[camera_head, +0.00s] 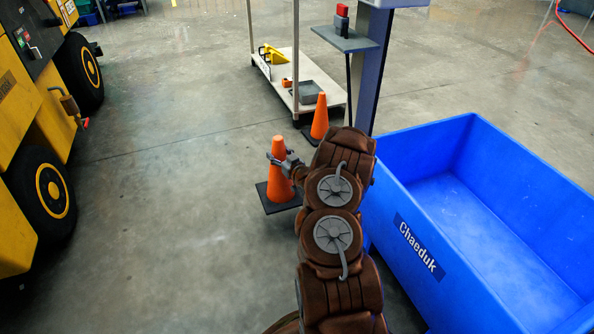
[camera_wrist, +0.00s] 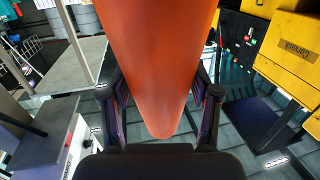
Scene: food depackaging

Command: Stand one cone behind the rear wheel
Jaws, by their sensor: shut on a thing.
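My gripper (camera_head: 284,161) is shut on an orange cone (camera_head: 277,180) with a dark square base, at the middle of the head view. The cone is upright. I cannot tell whether its base touches the floor. The cone (camera_wrist: 160,60) also fills the middle of the wrist view, between the two fingers of my gripper (camera_wrist: 161,110). A second orange cone (camera_head: 320,117) stands beside the cart. The yellow vehicle at the left shows two black wheels with yellow hubs, a nearer wheel (camera_head: 47,195) and a farther wheel (camera_head: 84,72). Which is the rear wheel I cannot tell.
A blue bin (camera_head: 425,255) marked "Chaeduk" stands at the right, close to my arm. A low cart (camera_head: 318,86) and a post (camera_head: 372,75) with a small shelf are behind. The floor (camera_head: 160,200) between the yellow vehicle (camera_head: 25,100) and the held cone is clear.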

